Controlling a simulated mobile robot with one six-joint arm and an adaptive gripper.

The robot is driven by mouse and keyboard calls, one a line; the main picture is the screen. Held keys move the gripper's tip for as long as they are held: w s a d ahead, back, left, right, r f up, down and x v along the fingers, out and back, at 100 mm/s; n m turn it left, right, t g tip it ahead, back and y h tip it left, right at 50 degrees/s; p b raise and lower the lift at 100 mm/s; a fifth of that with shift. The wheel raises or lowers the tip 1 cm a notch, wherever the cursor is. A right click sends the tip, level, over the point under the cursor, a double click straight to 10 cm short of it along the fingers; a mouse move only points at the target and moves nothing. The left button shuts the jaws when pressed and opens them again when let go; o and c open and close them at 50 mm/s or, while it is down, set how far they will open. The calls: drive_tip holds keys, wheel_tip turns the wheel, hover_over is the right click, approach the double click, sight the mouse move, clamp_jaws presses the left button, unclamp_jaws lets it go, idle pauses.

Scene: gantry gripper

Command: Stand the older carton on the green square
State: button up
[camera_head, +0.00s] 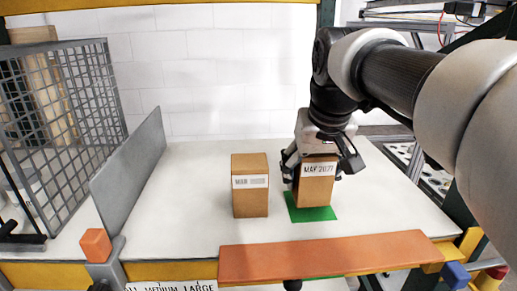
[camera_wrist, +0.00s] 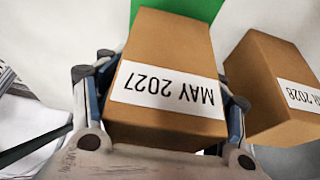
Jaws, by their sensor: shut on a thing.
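My gripper (camera_head: 319,167) is shut on a brown carton (camera_head: 315,193) from above, with a finger on either side. Its white label reads MAY 2027, clearest in the wrist view (camera_wrist: 165,50). The carton is over the green square (camera_head: 312,215), roughly upright with a slight lean; I cannot tell whether its base touches the square. Green also shows behind it in the wrist view (camera_wrist: 190,8). A second brown carton (camera_head: 250,204) stands upright on the white table to the left, apart from the first. Its label, partly cut off in the wrist view (camera_wrist: 258,90), ends in 2028.
A grey slanted panel (camera_head: 130,170) and a wire mesh cage (camera_head: 65,110) stand at the left. An orange bar (camera_head: 330,257) runs along the table's front edge, with an orange block (camera_head: 96,245) at its left. The white table (camera_head: 195,190) is clear left of the cartons.

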drive_tip(key=shift+w+f, duration=0.1)
drive_tip(key=shift+f, duration=0.7)
drive_tip(key=shift+f, duration=0.15)
drive_tip(key=o, duration=1.3)
